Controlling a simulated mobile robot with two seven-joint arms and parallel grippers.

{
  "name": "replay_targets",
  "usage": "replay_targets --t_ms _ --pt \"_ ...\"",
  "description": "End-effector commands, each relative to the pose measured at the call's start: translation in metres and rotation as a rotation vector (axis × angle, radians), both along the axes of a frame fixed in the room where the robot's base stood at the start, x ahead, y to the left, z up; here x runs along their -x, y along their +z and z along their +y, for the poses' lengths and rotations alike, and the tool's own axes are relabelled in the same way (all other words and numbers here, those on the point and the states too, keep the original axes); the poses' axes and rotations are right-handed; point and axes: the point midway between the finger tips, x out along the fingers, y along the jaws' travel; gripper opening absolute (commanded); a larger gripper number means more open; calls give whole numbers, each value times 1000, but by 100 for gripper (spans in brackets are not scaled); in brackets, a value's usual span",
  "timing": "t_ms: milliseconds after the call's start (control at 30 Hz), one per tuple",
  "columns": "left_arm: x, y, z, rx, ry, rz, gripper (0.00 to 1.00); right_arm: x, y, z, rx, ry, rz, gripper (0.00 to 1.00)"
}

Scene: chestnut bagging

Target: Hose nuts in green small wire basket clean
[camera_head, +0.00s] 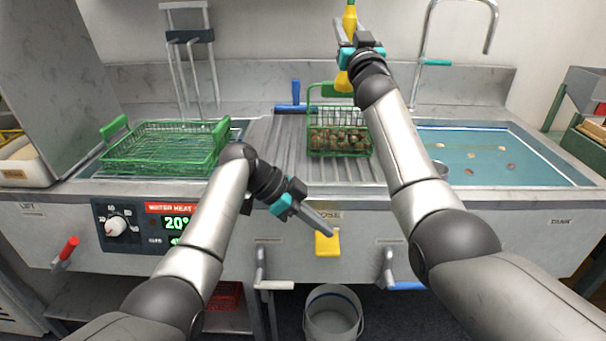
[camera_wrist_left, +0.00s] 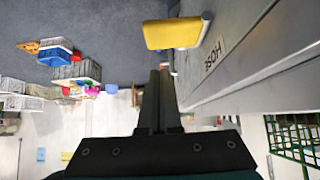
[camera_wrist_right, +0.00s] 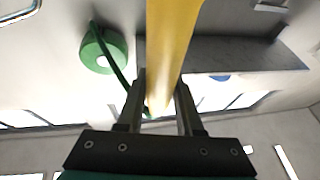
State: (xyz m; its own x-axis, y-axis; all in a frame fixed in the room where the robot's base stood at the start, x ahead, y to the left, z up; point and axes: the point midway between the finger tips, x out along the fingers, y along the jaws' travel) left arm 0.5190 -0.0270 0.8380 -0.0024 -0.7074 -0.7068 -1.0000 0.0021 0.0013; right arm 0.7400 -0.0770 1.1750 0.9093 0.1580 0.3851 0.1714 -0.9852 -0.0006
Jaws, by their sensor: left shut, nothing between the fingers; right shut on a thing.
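The small green wire basket (camera_head: 322,150) holds several brown nuts (camera_head: 345,138) and stands on the ribbed drainboard between the two basins. My right gripper (camera_head: 352,48) is raised behind and above the basket, shut on a yellow hose nozzle (camera_head: 342,82); the nozzle also shows between the fingers in the right wrist view (camera_wrist_right: 170,45). No water shows coming from it. My left gripper (camera_head: 322,224) is shut and empty at the counter's front, by the yellow hose lever (camera_head: 327,243). The lever also shows just beyond the fingertips in the left wrist view (camera_wrist_left: 172,34); I cannot tell whether they touch.
A larger green wire basket (camera_head: 160,160) sits over the left basin. The right basin (camera_head: 480,160) holds blue-looking water with a few floating pieces. A tap (camera_head: 425,62) rises behind it. A grey bucket (camera_head: 332,312) stands below the counter. A green reel (camera_wrist_right: 104,50) is on the wall.

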Motion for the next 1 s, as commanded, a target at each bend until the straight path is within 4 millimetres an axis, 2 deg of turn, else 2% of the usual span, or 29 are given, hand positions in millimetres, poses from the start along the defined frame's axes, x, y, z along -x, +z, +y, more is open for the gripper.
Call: replay_targets --t_ms 33,100,300,767,1000 --pt "0 -11 3 -2 3 6 0 0 1 0 0 0 -2 0" --pt "0 -20 3 -1 4 4 0 0 1 0 0 1 -2 0" --pt "0 -34 3 -1 4 2 0 0 1 0 0 1 -2 0" --pt "0 -37 4 -1 4 -8 0 0 1 0 0 1 -2 0" --pt "4 -45 4 -3 4 -106 0 0 1 0 0 1 -2 0"
